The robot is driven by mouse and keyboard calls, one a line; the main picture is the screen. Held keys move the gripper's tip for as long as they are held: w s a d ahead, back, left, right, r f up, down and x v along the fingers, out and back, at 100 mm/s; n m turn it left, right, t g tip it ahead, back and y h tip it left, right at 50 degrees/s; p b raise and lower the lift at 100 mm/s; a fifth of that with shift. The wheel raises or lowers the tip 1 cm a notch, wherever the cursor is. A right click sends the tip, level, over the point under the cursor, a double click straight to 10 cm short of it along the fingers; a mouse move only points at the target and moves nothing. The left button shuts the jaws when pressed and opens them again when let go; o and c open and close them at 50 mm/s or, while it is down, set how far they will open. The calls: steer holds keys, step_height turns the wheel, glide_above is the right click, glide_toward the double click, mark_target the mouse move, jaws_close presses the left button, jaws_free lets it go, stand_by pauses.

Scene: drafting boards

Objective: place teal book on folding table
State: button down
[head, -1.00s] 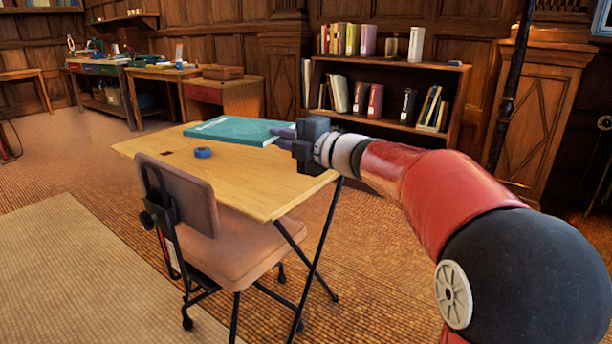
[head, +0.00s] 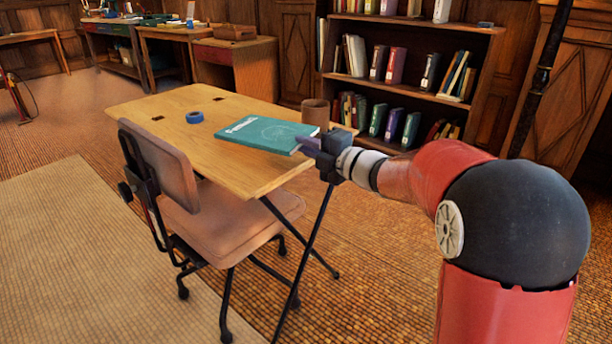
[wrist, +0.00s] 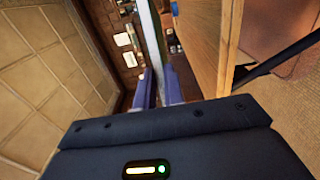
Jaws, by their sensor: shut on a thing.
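The teal book (head: 262,134) lies flat over the right end of the wooden-topped folding table (head: 185,148). My gripper (head: 308,146) is at the table's right side, shut on the book's near right corner. In the wrist view the book (wrist: 151,35) shows edge-on between the purple fingers (wrist: 158,88). The tabletop (wrist: 204,45) appears beside it there, with a gap between, so the book seems held a little above the table.
A blue tape roll (head: 194,117) sits on the table's left part. A padded chair (head: 205,205) is at the table's near side. A bookshelf (head: 465,105) stands behind. The tabletop's front middle is clear.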

step_height(320, 180, down, 7)
stand_by(0.4)
steer(key=shift+f+b, duration=0.15)
steer(key=shift+b, duration=0.2)
steer(key=c, duration=1.5)
jaws_free()
